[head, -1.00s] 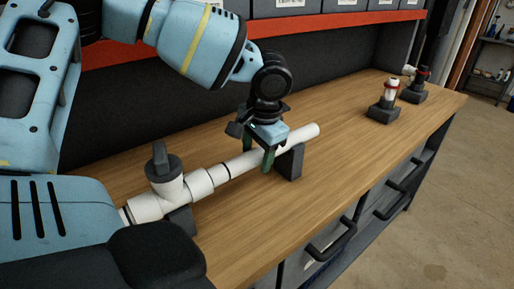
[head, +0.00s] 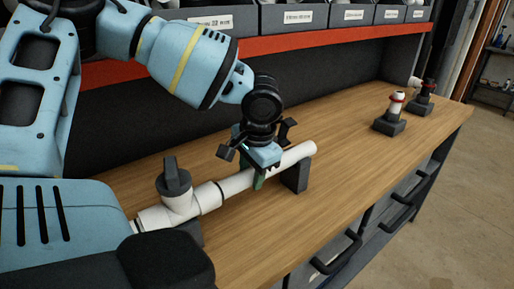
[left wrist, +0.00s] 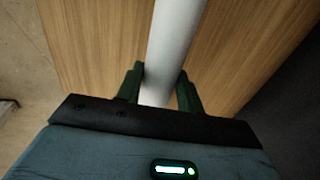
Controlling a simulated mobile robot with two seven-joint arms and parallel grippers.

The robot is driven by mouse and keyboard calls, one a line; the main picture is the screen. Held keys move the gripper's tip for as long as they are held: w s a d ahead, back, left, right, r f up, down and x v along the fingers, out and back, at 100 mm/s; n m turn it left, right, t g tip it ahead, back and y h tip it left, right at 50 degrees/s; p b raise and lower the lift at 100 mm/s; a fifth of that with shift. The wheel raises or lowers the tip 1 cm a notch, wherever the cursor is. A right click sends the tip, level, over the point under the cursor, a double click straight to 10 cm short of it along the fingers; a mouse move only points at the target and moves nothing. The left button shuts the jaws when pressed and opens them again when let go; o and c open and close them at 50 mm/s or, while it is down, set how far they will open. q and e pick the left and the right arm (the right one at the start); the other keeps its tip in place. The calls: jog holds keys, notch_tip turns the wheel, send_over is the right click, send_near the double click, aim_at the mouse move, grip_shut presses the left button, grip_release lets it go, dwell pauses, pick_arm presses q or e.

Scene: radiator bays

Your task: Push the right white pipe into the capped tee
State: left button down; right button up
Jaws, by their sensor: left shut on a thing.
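The right white pipe (head: 238,184) lies above the bench, its left end in the mouth of the white tee (head: 203,197). A dark ring on the pipe sits right at that mouth. The tee's upright branch carries a dark grey cap (head: 174,176) with a raised grip. My left gripper (head: 260,180) is shut on the pipe, with green fingers on both sides. In the left wrist view the pipe (left wrist: 173,40) runs between the fingers (left wrist: 160,90). The pipe's right end rests on a dark block (head: 296,177) and sticks out slightly past it. My right gripper is out of view.
Two small dark stands with upright fittings (head: 396,104) (head: 424,92) are at the bench's far right. A shelf with a red edge (head: 300,24) and grey bins runs behind. The wooden bench (head: 345,170) is clear to the right of the pipe.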

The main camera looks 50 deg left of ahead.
pick_arm(q)
jog(key=c, duration=0.9)
grip_release()
jog(key=shift+s, duration=0.35)
jog(key=shift+w+r, duration=0.1)
jog(key=shift+w, duration=0.05)
jog(key=shift+r, duration=0.35)
jog(key=shift+d+r, duration=0.25)
jog(key=shift+r, duration=0.9)
jog(key=shift+d+r, duration=0.25)
jog(key=shift+r, duration=0.85)
jog(key=shift+d+r, duration=0.25)
jog(key=shift+r, duration=0.9)
